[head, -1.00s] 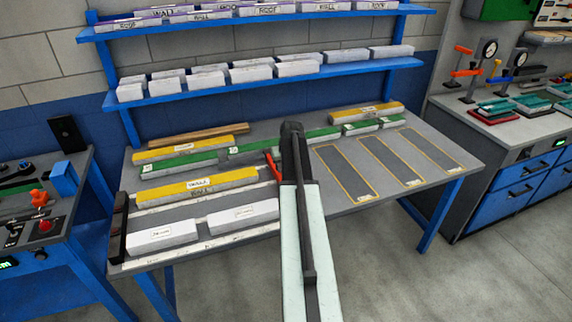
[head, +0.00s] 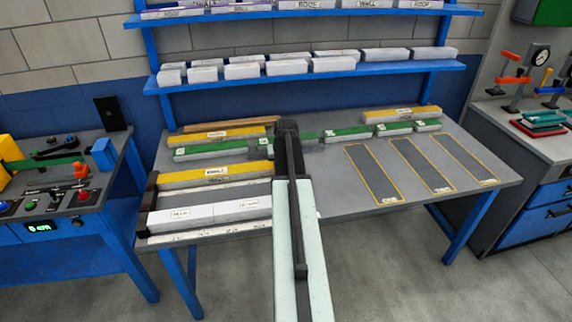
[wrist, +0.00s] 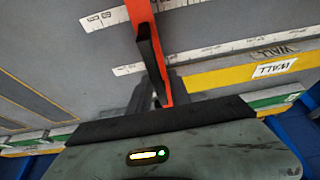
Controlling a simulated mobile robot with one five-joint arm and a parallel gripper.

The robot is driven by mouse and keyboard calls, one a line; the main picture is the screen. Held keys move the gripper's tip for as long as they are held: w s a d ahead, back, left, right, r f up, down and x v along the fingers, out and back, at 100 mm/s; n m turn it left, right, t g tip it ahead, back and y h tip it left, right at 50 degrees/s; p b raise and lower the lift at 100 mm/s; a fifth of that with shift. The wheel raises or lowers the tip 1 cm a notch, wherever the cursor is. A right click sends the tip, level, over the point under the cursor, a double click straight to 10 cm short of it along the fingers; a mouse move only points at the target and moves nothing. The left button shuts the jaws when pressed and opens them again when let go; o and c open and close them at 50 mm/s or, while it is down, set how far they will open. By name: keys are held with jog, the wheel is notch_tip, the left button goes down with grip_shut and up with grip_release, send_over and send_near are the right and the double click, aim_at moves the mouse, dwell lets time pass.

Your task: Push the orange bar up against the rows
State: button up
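The orange bar (wrist: 141,12) runs across the ruled white strips in the wrist view. A dark upright piece stands over its middle, and I cannot tell if this is a finger or a handle. My gripper (wrist: 152,98) is at the bar; whether it grips it is unclear. In the head view my arm hides the bar. The yellow row (wrist: 235,75) ends close beside the bar, with a small gap visible.
A dark end stop (head: 150,190) stands at the rows' left end. A green row (head: 205,153) and a timber strip (head: 230,124) lie behind. Outlined grey bays (head: 372,172) on the right are empty. Blue shelves (head: 300,75) with white blocks stand at the back.

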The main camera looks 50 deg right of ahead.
jog(key=shift+o, duration=1.2)
jog(key=shift+w+a, duration=0.3)
jog(key=shift+s+d, duration=0.15)
jog(key=shift+d, duration=0.1)
jog(key=shift+s, duration=0.1)
jog(key=shift+s+r+p, duration=0.1)
jog(key=shift+r+p, duration=0.25)
jog(key=p+v, duration=0.6)
jog(key=v, duration=0.1)
jog(key=shift+a+r+p, duration=0.1)
jog(key=shift+r+p, duration=0.05)
jog(key=shift+p, duration=0.25)
